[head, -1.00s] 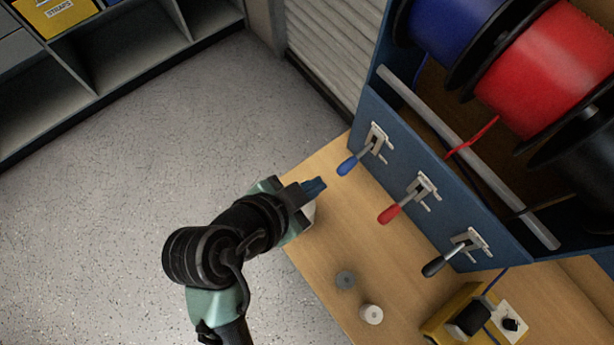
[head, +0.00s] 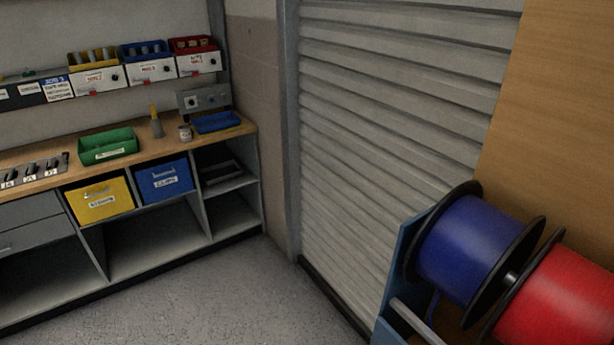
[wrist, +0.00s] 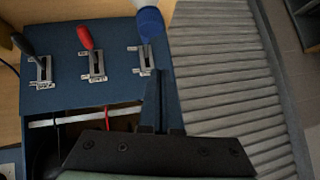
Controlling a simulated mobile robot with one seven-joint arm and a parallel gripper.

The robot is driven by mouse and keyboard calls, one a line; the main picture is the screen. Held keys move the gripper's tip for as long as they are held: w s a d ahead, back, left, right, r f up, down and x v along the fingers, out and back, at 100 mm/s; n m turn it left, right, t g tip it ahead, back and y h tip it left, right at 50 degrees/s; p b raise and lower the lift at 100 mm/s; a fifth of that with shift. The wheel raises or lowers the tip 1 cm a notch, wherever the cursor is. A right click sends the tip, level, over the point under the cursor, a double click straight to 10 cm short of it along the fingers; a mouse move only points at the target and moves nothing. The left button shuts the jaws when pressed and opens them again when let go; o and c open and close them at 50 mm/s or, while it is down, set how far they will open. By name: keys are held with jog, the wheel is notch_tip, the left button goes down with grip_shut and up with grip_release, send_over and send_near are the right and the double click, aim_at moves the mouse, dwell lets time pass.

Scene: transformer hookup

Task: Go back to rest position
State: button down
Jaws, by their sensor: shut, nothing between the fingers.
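My gripper (wrist: 162,100) shows in the wrist view with its dark blue fingers together and nothing between them. It is close to the blue panel (wrist: 85,82), beside the blue-handled lever (wrist: 150,24). I cannot tell whether it touches the panel. The red-handled lever (wrist: 86,38) and the black-handled lever (wrist: 24,45) stand farther left on the same panel. My arm and gripper are out of the head view.
In the head view, a blue spool (head: 470,248) and a red spool (head: 565,315) are at the lower right. A ribbed shutter (head: 390,130) fills the middle. A workbench (head: 245,128) with bins stands at the left, with clear floor (head: 220,290) before it.

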jog(key=w+r+n+t+y, duration=0.15)
jog(key=w+r+t, duration=0.3)
jog(key=r, duration=0.45)
jog(key=w+a+r+n+t+y, duration=0.1)
jog(key=w+r+n+t, duration=0.3)
jog(key=r, duration=0.5)
jog(key=w+r+n+t+y, duration=0.1)
jog(key=w+r+t, duration=0.1)
jog(key=w+r, duration=0.5)
jog(key=s+r+n+t+y, duration=0.1)
jog(key=s+r+t, duration=0.3)
jog(key=r, duration=0.9)
jog(key=s+r+n+t+y, duration=0.1)
jog(key=s+r+n+t, duration=0.3)
jog(key=r, duration=0.9)
jog(key=shift+s+r+t+y, duration=0.15)
jog(key=shift+s+t+y, duration=0.2)
jog(key=shift+s+t, duration=0.55)
jog(key=shift+s+g, duration=0.2)
jog(key=shift+g, duration=0.05)
